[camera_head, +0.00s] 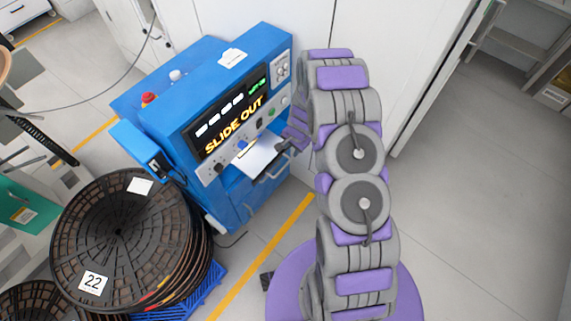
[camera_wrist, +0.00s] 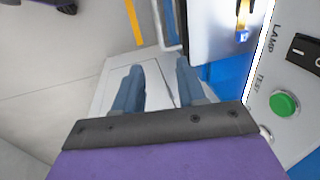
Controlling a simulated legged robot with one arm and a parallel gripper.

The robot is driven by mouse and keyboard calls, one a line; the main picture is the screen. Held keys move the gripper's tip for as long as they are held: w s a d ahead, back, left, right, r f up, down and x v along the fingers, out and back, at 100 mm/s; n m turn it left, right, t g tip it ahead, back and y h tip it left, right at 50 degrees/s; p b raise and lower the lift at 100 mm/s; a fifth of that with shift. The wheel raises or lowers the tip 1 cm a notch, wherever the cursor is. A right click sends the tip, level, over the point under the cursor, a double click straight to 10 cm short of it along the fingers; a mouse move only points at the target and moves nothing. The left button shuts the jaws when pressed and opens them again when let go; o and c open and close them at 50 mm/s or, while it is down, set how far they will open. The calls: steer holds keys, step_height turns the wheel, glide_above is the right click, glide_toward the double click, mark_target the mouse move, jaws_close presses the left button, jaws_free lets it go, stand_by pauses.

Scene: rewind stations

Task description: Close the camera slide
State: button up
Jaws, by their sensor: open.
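The camera slide (camera_head: 257,156) is a pale plate sticking out of the front of the blue machine (camera_head: 195,110), whose display (camera_head: 232,122) reads "SLIDE OUT". A metal bar handle (camera_head: 275,170) runs along its outer end. In the wrist view the slide (camera_wrist: 208,30) is at the top right, with its handle (camera_wrist: 166,28) on its left side. My gripper (camera_wrist: 160,66) is open, with nothing between its fingers. Its fingertips appear just below the handle in that view; I see no contact. In the head view my gripper (camera_head: 288,143) is beside the slide, partly hidden by my arm.
A green button (camera_wrist: 284,103) marked TEST and a LAMP switch (camera_wrist: 305,50) are on the panel close to the right. A stack of dark reels (camera_head: 120,235) stands on a blue pallet (camera_head: 205,290) left of the machine. Floor at the right is clear.

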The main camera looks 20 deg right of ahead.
mark_target(285, 165)
steer(key=w+f, duration=0.1)
steer(key=f, duration=0.4)
steer(key=a+f+b, duration=0.1)
steer(key=f, duration=0.4)
steer(key=w+f, duration=0.1)
steer(key=f, duration=0.5)
steer(key=shift+w+a+b, duration=0.3)
steer(key=shift+w+b, duration=0.05)
steer(key=shift+b, duration=0.05)
jaws_close()
